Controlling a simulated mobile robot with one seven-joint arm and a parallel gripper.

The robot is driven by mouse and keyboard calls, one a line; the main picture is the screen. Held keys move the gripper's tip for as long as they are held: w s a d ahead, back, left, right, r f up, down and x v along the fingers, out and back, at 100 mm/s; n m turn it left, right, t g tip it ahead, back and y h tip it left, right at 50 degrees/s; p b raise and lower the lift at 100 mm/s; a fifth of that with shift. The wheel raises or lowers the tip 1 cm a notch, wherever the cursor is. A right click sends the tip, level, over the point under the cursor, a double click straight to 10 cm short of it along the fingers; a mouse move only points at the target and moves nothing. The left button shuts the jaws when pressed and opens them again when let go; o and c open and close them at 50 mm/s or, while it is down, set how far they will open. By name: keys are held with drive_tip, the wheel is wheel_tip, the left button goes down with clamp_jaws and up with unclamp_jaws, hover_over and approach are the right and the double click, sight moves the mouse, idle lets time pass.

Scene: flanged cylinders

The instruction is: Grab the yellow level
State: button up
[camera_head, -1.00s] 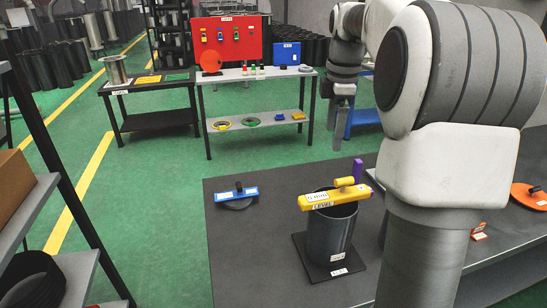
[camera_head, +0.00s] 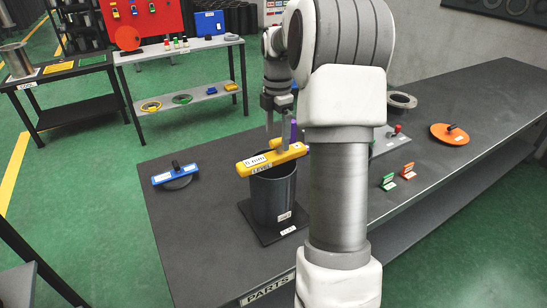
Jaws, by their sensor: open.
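The yellow level (camera_head: 262,162) lies across the top rim of a dark grey cylinder (camera_head: 273,198) on the near table. It carries a white label and a raised handle on top. My gripper (camera_head: 277,147) points down at the level, with one finger in front of its right part and the other behind it. The gripper is open, and I cannot tell whether the fingers touch the level. My own arm hides the area just right of the level.
The cylinder stands on a dark square plate (camera_head: 254,226) on the grey table (camera_head: 190,240). An upright purple object (camera_head: 294,132) stands close behind the level. Green (camera_head: 388,182) and orange (camera_head: 408,171) small items lie right.

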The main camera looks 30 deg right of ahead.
sight(274, 154)
drive_tip(key=shift+a+f, duration=0.2)
drive_tip(key=shift+f, duration=0.8)
drive_tip(key=shift+a+f, duration=0.2)
drive_tip(key=shift+f, duration=0.8)
drive_tip(key=shift+a+f, duration=0.2)
drive_tip(key=shift+f, duration=0.8)
drive_tip(key=shift+c, duration=0.3)
clamp_jaws()
